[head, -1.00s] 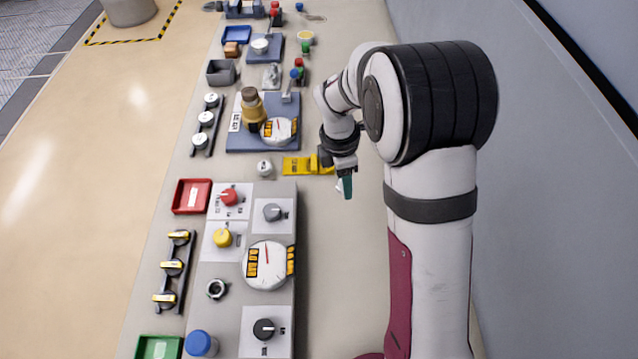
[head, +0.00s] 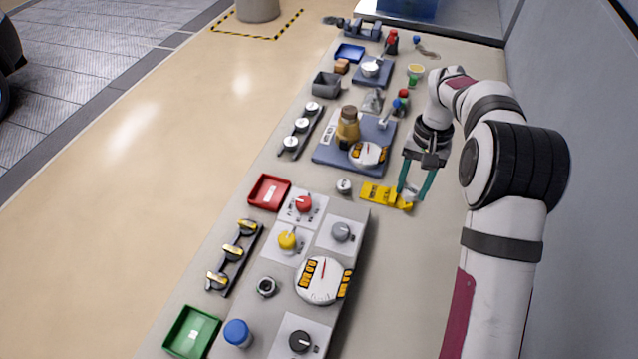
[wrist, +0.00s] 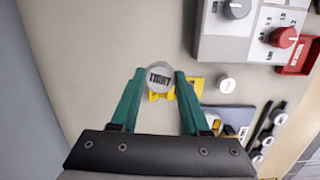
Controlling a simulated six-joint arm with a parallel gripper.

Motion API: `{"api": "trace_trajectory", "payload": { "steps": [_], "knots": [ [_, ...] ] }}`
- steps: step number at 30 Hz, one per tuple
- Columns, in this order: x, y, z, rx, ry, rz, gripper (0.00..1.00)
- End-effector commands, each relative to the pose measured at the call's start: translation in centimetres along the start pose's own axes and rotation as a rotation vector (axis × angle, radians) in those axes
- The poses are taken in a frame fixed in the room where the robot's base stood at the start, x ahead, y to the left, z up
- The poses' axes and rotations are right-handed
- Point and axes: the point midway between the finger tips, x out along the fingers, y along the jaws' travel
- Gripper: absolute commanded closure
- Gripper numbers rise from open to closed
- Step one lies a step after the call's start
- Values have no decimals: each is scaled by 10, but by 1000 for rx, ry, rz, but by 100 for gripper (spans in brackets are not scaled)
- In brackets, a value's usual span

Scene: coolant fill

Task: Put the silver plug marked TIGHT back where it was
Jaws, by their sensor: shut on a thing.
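The silver plug marked TIGHT (wrist: 159,77) is between my fingertips in the wrist view, its lettered top facing the camera. In the head view my gripper (head: 412,194) points down at the right end of a yellow piece (head: 378,194), with the pale plug (head: 409,196) between the green fingers. My gripper is shut on the plug. The plug overlaps the yellow piece in the wrist view (wrist: 190,91); I cannot tell whether it rests on it. An open dark-rimmed round neck (head: 266,287) is on the near grey panel, clear of my arm.
Another small silver cap (head: 344,186) stands left of the yellow piece. A blue base (head: 325,153) with a brown bottle and gauge lies behind. The near panel bears knobs, a gauge (head: 323,280) and a blue cap (head: 237,333). Red (head: 269,192) and green (head: 191,332) trays are at left.

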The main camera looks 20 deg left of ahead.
Motion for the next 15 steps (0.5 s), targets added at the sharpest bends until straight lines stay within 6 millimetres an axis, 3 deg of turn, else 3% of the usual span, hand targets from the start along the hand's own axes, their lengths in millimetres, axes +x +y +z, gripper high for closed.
{"api": "trace_trajectory", "payload": {
  "steps": [9,15],
  "knots": [
    [-4,-57,-28,1070,0,-131,100],
    [-5,-92,-38,1695,0,-208,100]
  ]
}}
